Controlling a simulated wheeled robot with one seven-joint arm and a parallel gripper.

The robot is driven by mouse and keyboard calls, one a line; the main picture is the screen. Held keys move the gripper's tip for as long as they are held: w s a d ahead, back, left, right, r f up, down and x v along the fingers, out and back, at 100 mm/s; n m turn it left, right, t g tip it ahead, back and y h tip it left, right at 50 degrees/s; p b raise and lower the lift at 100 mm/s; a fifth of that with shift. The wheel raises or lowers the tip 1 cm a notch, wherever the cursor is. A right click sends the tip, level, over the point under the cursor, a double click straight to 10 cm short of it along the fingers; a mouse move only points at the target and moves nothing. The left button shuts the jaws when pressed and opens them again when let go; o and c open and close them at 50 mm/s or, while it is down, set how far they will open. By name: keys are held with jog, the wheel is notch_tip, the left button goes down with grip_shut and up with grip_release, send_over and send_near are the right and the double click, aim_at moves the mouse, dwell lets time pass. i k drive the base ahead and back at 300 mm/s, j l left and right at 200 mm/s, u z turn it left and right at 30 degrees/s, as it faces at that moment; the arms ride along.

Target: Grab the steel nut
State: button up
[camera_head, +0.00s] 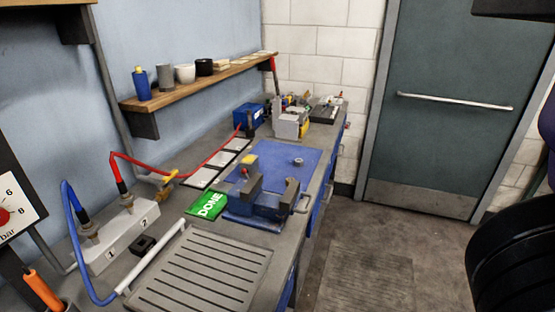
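A small grey metal ring-shaped piece, which looks like the steel nut (297,161), lies on the blue mat (282,157) on the workbench. It is near the mat's right side, behind a blue vise (262,203). Bare mat shows around it. The fingers of my gripper are not in view. Dark parts at the right edge and top right corner look like my own arm, well apart from the nut.
A green DONE card (207,205) and a slotted grey tray (195,273) are in front. A valve block with blue and red hoses (118,236) stands at left. A shelf (190,92) overhangs the bench's back. Open floor (365,262) lies right.

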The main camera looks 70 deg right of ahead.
aim_at(298, 162)
jog(key=z, duration=1.55)
jog(key=i+j+z, duration=0.2)
jog(key=i+j, duration=0.2)
